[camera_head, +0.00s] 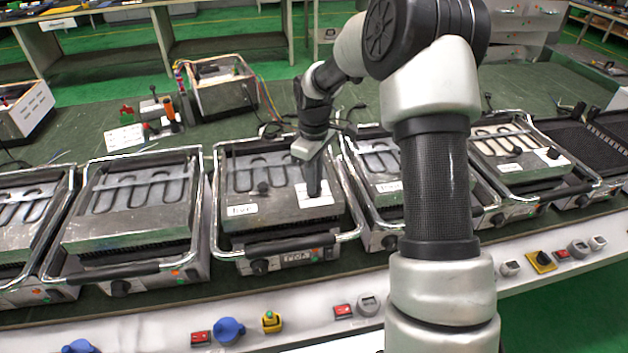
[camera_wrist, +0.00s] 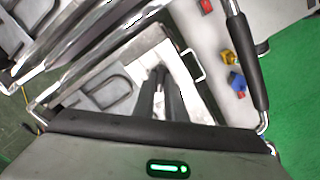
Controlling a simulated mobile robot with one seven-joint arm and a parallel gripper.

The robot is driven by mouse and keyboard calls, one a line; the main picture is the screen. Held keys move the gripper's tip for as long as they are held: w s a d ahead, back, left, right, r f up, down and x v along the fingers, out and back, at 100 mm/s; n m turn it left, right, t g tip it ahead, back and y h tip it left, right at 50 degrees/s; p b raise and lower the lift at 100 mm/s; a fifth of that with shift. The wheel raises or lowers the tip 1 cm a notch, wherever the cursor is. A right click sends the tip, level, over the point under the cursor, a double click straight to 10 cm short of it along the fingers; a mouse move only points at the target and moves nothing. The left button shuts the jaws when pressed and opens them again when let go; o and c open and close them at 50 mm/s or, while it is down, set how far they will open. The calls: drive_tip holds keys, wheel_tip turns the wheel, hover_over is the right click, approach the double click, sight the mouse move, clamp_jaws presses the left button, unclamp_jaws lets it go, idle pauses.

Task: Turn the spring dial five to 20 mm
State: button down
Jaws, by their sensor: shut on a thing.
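The grill in the middle of the row (camera_head: 280,215) carries a white label that appears to read "five" (camera_head: 241,210). A white scale plate (camera_head: 322,200) lies on the right of its metal lid. My gripper (camera_head: 313,190) points down onto this plate, and its fingers are shut on the spring dial there. The dial is hidden by the fingers, and its setting cannot be read. In the wrist view my gripper (camera_wrist: 158,72) reaches down to the white plate (camera_wrist: 178,72), with the dial hidden between the fingertips.
A black handle bar (camera_head: 290,245) runs along the grill's front. Similar grills flank it, one at left (camera_head: 135,210). Switches and a blue button (camera_head: 229,330) line the front edge.

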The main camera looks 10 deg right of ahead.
drive_tip(key=m, duration=0.5)
drive_tip(key=shift+m, duration=0.3)
drive_tip(key=m, duration=1.1)
drive_tip(key=shift+p, duration=0.35)
drive_tip(key=m+p, duration=0.1)
drive_tip(key=m, duration=0.3)
drive_tip(key=shift+m, duration=0.4)
drive_tip(key=c, duration=1.8)
unclamp_jaws()
wheel_tip(320, 180, up, 17)
drive_tip(key=p, duration=0.1)
drive_tip(key=shift+r, duration=0.2)
